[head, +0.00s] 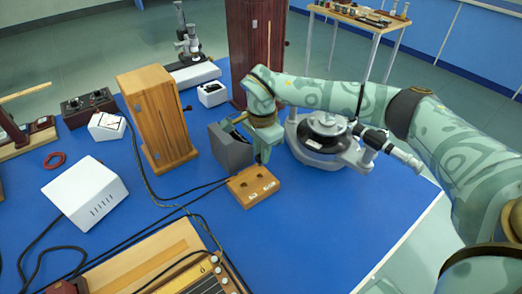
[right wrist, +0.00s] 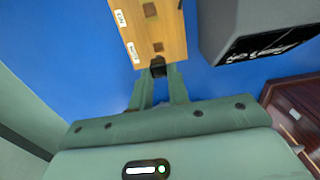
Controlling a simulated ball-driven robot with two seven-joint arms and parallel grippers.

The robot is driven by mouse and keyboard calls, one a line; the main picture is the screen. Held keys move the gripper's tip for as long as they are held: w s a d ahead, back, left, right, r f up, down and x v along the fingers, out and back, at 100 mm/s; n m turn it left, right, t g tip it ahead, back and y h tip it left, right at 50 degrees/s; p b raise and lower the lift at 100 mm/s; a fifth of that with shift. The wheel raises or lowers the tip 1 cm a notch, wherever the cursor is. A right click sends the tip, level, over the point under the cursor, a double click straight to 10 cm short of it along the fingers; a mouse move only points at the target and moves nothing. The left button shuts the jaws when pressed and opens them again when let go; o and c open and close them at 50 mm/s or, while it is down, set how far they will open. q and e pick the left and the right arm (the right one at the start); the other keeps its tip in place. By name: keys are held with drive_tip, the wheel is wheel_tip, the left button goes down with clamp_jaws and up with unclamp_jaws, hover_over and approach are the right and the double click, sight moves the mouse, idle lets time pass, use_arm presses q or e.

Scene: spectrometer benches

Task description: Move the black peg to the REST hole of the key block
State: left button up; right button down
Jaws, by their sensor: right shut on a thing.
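The key block (head: 240,196) is a small wooden block with dark holes and white labels, on the blue table in the head view. It also shows at the top of the right wrist view (right wrist: 171,28), with two dark square holes; its labels are too small to read surely. My right gripper (head: 263,158) points down just behind the block. In the right wrist view its fingers (right wrist: 159,77) are shut on the black peg (right wrist: 158,68), whose dark end shows at the block's edge. I cannot tell whether the peg touches the block. My left gripper is not in view.
A grey box (head: 231,152) stands close behind the block. A tall wooden case (head: 158,115) is to the left, and a round grey instrument (head: 325,140) to the right. Black cables (head: 190,203) run left of the block. Blue table to its right is clear.

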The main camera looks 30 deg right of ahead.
sight(261, 165)
drive_tip(key=shift+f+b, duration=1.25)
drive_tip(key=shift+f, duration=0.5)
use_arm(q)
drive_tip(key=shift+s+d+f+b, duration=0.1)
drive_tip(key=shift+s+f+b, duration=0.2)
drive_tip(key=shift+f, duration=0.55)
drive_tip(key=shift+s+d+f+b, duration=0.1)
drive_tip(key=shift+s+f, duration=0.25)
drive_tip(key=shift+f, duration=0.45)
use_arm(e)
drive_tip(key=shift+f, duration=1.05)
drive_tip(key=c, duration=1.3)
unclamp_jaws()
drive_tip(key=shift+o, duration=0.2)
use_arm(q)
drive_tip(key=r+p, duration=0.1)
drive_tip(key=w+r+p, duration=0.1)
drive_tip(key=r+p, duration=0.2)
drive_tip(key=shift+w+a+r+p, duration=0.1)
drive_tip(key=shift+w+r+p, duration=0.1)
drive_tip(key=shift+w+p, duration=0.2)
use_arm(e)
wheel_tip(261, 165, up, 16)
drive_tip(key=shift+r, duration=0.15)
